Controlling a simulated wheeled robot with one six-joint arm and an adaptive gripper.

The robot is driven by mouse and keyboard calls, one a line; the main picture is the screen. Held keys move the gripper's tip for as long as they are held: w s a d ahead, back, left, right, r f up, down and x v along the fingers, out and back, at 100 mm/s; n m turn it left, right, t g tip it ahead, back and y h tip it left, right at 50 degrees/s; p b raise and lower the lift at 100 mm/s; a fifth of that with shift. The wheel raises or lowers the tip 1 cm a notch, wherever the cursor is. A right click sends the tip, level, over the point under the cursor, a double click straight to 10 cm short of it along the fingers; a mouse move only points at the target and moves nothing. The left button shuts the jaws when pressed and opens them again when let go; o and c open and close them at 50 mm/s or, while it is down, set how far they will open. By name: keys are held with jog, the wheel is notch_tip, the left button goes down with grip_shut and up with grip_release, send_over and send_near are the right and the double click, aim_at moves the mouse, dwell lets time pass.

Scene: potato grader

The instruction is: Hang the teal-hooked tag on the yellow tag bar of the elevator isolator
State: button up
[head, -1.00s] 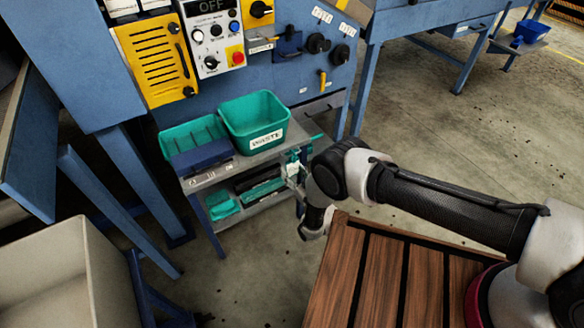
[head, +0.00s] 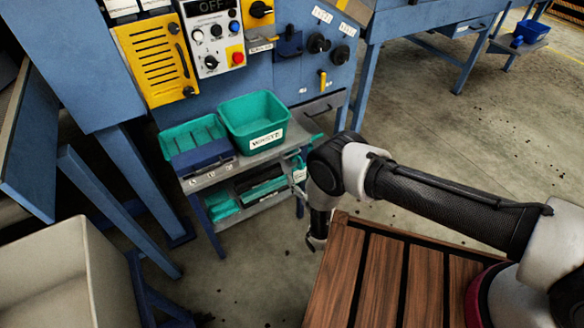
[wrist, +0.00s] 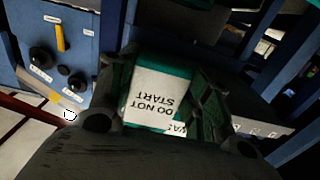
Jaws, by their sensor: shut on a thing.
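A white tag (wrist: 150,98) reading DO NOT START, with a teal upper edge, sits between the fingers of my gripper (wrist: 160,105) in the wrist view, its lettering upside down. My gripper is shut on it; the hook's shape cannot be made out. In the head view my gripper (head: 317,241) hangs low beside the tool shelf, and the tag cannot be made out there. Two black isolator knobs (head: 318,43) are on the blue panel, with a yellow bar (head: 322,79) below. The knobs (wrist: 42,58) and yellow bar (wrist: 60,37) also show in the wrist view. Their labels are unreadable.
A shelf (head: 262,158) below the panel bears a teal waste bin (head: 253,115) and a teal tray (head: 190,133). A slatted wooden deck (head: 385,280) is below my arm. A pale bin (head: 85,265) stands at left. Open floor lies at right.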

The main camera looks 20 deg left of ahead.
jog(key=shift+v, duration=2.1)
jog(key=shift+s+d+f, duration=0.1)
jog(key=shift+d, duration=0.1)
jog(key=d, duration=0.1)
jog(key=s+d, duration=0.1)
jog(key=d, duration=0.1)
jog(key=shift+d, duration=0.1)
jog(key=w+d+r+m+t+h, duration=0.1)
jog(key=w+d+r, duration=0.2)
jog(key=w+d+r+m+t+h, duration=0.1)
jog(key=w+d+r, duration=0.1)
jog(key=d+r, duration=0.2)
jog(key=w+d+r+m+t+h, duration=0.1)
jog(key=w+d+r, duration=0.2)
jog(key=r, duration=0.1)
jog(key=shift+w+d+r, duration=0.15)
jog(key=shift+w+r, duration=0.05)
jog(key=shift+w, duration=0.15)
jog(key=w+d+r+m+t+h, duration=0.1)
jog(key=w+d+r+m+h, duration=0.1)
jog(key=d+r, duration=0.6)
jog(key=w+d+r+m+t+h, duration=0.1)
jog(key=w+d+r+h, duration=0.4)
jog(key=d, duration=0.8)
jog(key=w+d+r+m+t+h, duration=0.1)
jog(key=w+d+r+m+h, duration=0.2)
jog(key=d+r, duration=0.8)
jog(key=shift+w+m+h, duration=0.4)
jog(key=shift+w+m, duration=0.1)
jog(key=shift+w, duration=0.1)
